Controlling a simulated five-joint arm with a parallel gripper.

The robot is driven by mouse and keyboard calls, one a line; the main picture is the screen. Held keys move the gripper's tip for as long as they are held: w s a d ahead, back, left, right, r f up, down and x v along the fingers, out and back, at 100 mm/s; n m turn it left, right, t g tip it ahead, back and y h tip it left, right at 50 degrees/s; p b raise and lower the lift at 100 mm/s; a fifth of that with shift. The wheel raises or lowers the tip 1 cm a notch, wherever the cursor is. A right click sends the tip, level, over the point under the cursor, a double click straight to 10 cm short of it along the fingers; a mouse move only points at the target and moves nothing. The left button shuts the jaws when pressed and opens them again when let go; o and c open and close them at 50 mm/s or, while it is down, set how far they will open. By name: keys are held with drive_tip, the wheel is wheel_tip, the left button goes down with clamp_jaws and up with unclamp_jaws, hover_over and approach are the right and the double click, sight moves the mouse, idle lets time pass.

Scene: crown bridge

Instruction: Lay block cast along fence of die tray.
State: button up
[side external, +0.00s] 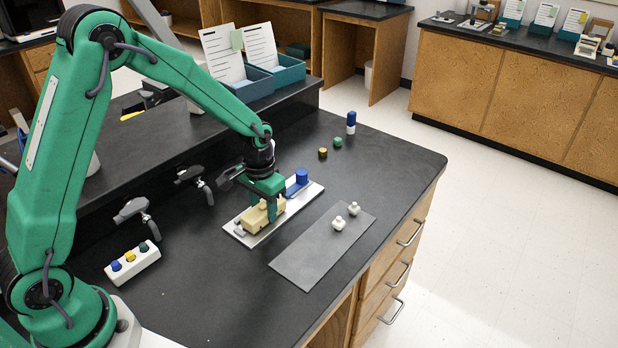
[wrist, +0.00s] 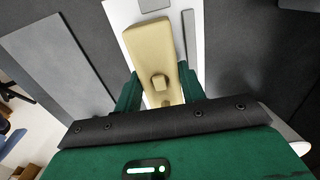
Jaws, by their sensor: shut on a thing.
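The tan block cast (side external: 265,213) is a long block with a small raised square. My gripper (side external: 262,205) is shut on it, and the wrist view shows a green finger on each side of the cast (wrist: 151,48). The cast is over the pale die tray (side external: 312,190), and I cannot tell whether it touches it. In the wrist view a grey strip, which looks like the fence (wrist: 189,35), runs along the tray to the right of the cast, with a narrow white gap between them. The fingers partly hide the cast in the side view.
A blue piece (side external: 301,177) stands at the tray's far end. A grey plate (side external: 300,262) with two small white pieces (side external: 338,223) lies to the right. A white block with coloured knobs (side external: 132,262) is at left. Small yellow, green and blue-white items stand behind.

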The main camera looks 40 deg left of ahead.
sight(264, 207)
drive_tip(key=shift+f, duration=0.15)
drive_tip(key=o, duration=1.2)
wheel_tip(264, 207, up, 7)
drive_tip(key=shift+f, duration=0.15)
drive_tip(key=shift+r, duration=0.55)
